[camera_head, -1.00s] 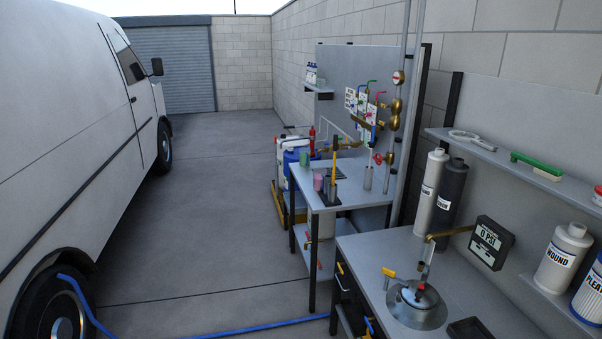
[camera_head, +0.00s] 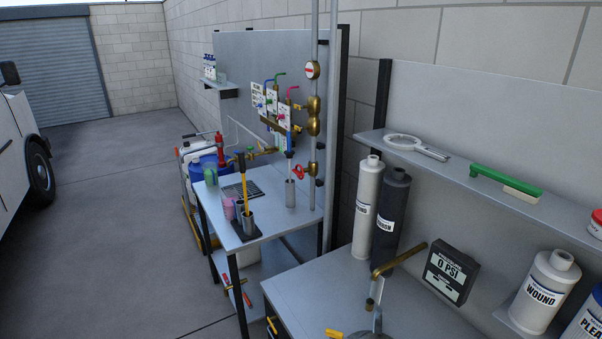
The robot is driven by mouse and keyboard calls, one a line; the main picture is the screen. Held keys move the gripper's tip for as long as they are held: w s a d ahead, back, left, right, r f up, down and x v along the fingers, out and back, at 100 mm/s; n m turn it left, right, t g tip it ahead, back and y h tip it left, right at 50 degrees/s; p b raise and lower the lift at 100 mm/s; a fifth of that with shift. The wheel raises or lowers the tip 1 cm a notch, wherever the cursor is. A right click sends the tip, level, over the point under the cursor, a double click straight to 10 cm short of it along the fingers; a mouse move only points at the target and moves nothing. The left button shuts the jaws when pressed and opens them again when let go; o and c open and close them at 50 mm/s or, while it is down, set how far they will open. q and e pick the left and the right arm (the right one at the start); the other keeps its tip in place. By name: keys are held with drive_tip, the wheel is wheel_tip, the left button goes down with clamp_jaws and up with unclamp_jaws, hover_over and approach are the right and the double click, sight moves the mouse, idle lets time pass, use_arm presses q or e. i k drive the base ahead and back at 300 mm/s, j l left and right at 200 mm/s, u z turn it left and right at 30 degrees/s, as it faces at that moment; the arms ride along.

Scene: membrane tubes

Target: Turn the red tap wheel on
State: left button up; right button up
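The red tap wheel (camera_head: 298,172) is small and sits on the pipework at the back edge of the far table, beside a vertical grey pipe with brass fittings (camera_head: 313,115). A grey cup-like cylinder (camera_head: 290,193) stands on the table just below it. I cannot tell from this distance how far the wheel is turned. Neither of my grippers shows in the head view.
The far table (camera_head: 275,225) holds cups and a yellow-handled tool. The near bench (camera_head: 325,285) has a 0 PSI gauge (camera_head: 450,272) and tall cartridges (camera_head: 367,205). A shelf (camera_head: 460,178) juts out at right. Open concrete floor (camera_head: 110,220) lies at left.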

sight(298, 174)
drive_tip(key=i+j+z, duration=0.15)
drive_tip(key=z, duration=0.25)
drive_tip(key=i+j+z, duration=0.15)
drive_tip(key=j+z, duration=0.2)
